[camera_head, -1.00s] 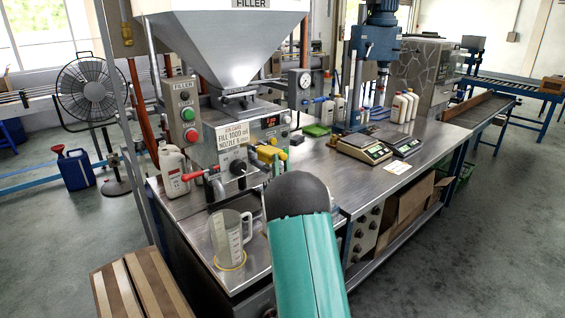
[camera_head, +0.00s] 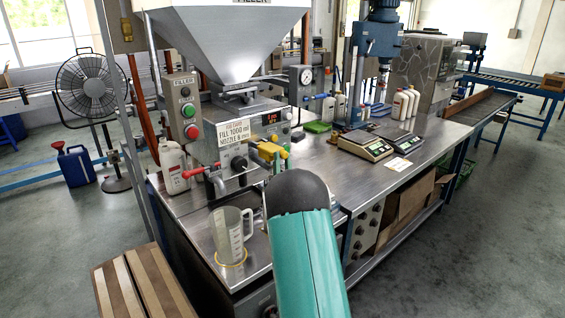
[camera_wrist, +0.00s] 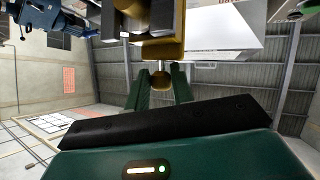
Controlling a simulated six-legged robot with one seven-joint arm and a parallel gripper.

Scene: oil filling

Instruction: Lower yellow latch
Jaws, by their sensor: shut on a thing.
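The yellow latch (camera_head: 268,150) is on the front of the filling machine, below its display panel and right of the black knob. In the wrist view my gripper's two green fingers (camera_wrist: 159,87) are closed around the small yellow-brass end of the latch (camera_wrist: 161,79). The latch's broader yellow body (camera_wrist: 163,50) lies just beyond the fingertips.
A clear measuring jug (camera_head: 229,236) stands on the steel bench, left of my arm. A red-handled valve (camera_head: 193,173) and a white bottle (camera_head: 173,165) are close to the machine's left side. Scales (camera_head: 365,146) stand on the bench to the right.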

